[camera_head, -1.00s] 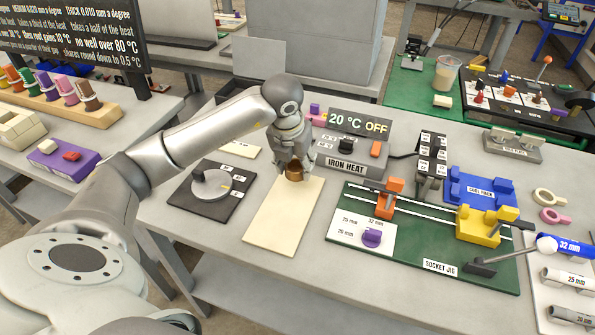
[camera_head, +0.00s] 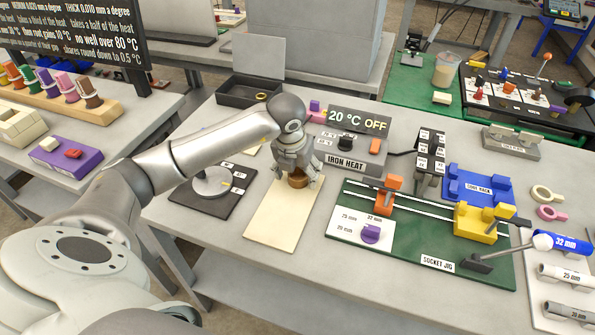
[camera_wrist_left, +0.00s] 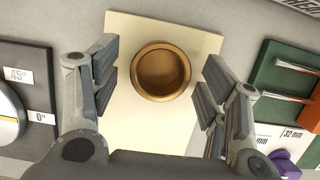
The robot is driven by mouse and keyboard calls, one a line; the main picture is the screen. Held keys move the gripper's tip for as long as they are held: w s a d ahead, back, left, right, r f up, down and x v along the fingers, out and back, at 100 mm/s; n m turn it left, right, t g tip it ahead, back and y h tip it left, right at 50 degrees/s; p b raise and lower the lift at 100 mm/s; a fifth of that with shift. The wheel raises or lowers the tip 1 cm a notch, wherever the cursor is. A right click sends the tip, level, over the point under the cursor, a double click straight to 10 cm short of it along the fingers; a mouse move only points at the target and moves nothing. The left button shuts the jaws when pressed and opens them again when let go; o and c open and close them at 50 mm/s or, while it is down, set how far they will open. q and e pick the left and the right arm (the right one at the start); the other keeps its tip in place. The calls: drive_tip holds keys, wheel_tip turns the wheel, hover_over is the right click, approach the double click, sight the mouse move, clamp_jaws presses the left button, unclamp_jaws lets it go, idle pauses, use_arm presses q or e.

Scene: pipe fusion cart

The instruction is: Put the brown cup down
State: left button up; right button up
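The brown cup (camera_head: 298,180) stands on the cream board (camera_head: 272,222) near its far end. In the left wrist view the cup (camera_wrist_left: 161,72) shows from above as a round brown rim with an empty inside, on the cream board (camera_wrist_left: 140,118). My left gripper (camera_head: 297,172) is over the cup. In the left wrist view its fingers (camera_wrist_left: 160,82) are spread on both sides of the cup, with a gap on each side. My right gripper is not in view.
A black dial plate (camera_head: 208,190) lies left of the board. The iron heat box (camera_head: 352,155) is behind it to the right, and the green socket jig (camera_head: 420,240) is to the right. A dark open tray (camera_head: 245,92) stands behind my arm.

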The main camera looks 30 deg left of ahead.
use_arm(q)
drive_tip(key=shift+r, duration=0.4)
drive_tip(key=v, duration=1.1)
drive_tip(key=shift+r+b, duration=0.35)
drive_tip(key=shift+b, duration=0.1)
